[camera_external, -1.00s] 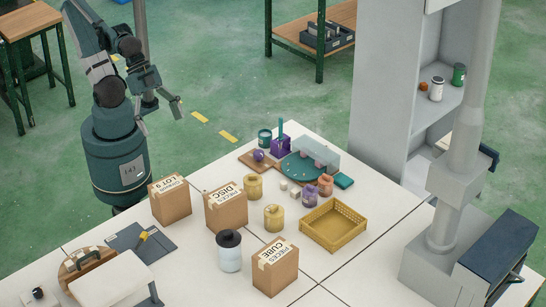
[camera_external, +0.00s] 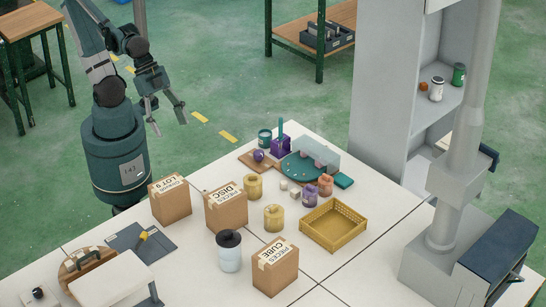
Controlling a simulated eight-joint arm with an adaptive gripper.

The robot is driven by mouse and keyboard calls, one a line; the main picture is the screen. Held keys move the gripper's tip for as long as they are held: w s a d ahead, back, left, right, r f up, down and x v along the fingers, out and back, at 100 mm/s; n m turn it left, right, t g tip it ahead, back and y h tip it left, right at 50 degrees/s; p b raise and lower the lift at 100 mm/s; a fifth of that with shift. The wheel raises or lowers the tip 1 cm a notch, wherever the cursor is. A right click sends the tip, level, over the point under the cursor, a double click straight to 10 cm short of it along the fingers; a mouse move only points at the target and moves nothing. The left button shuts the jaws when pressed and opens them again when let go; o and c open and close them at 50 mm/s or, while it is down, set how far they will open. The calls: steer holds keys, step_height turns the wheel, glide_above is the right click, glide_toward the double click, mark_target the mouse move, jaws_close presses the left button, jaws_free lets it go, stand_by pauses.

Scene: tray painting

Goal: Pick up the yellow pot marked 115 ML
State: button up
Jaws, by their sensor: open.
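Two yellow pots stand upright on the white table. One yellow pot (camera_external: 253,187) is just right of the middle cardboard box. The other yellow pot (camera_external: 273,218) is nearer the camera, left of the yellow basket. Their markings are too small to read, so I cannot tell which is marked 115 ML. My gripper (camera_external: 168,127) is open and empty. It hangs in the air at the upper left, beyond the table's far edge and well away from both pots.
Cardboard boxes (camera_external: 170,200), (camera_external: 226,209) and (camera_external: 275,268) stand near the pots, with a black-lidded white jar (camera_external: 229,256). A purple pot (camera_external: 309,196), an orange pot (camera_external: 325,185), a yellow basket (camera_external: 333,225) and a teal round tray (camera_external: 305,173) lie right.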

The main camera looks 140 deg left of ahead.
steer(key=w+a+f+g, duration=0.2)
steer(key=w+a, duration=0.3)
steer(key=w, duration=0.2)
steer(key=m+g+p, duration=0.2)
steer(key=g, duration=0.2)
glide_toward(254, 175)
steer(key=f, duration=0.6)
steer(key=shift+d+f, duration=0.2)
steer(key=shift+f, duration=0.15)
steer(key=shift+a+f, duration=0.3)
steer(key=shift+f, duration=0.2)
steer(key=shift+f+b, duration=0.4)
steer(key=shift+f, duration=0.85)
steer(key=shift+f, duration=0.1)
steer(key=shift+d+f+b, duration=0.15)
steer(key=shift+f+b, duration=0.5)
steer(key=shift+f, duration=1.9)
